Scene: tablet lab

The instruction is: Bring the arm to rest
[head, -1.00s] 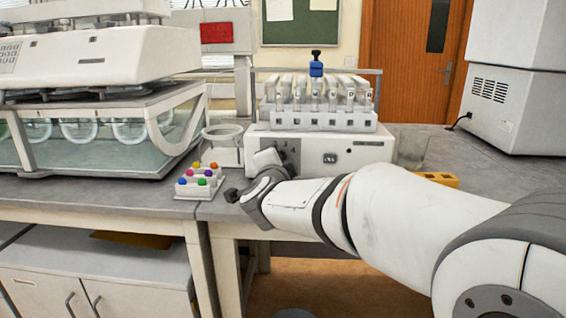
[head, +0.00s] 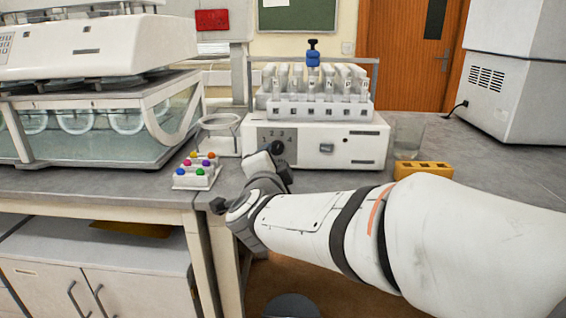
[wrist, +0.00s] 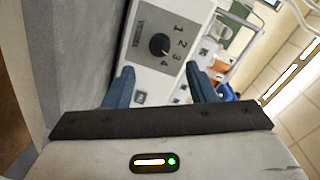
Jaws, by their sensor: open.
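My arm reaches in from the right of the head view, its end at the bench's front edge. In the wrist view my gripper (wrist: 158,85) shows two blue fingers, spread apart with nothing between them. Beyond the fingers is the white instrument (head: 318,146) with a dark knob (wrist: 159,45) and the numbers 1 to 4. In the head view my wrist stands in front of the instrument's left part, and the fingers cannot be made out.
A small rack of coloured balls (head: 196,178) sits just left of my wrist. A white ring holder (head: 220,122), a glass beaker (head: 408,138) and a yellow block (head: 423,168) stand near the instrument. A clear-walled bath (head: 95,135) fills the left. Bare bench (head: 490,178) lies at right.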

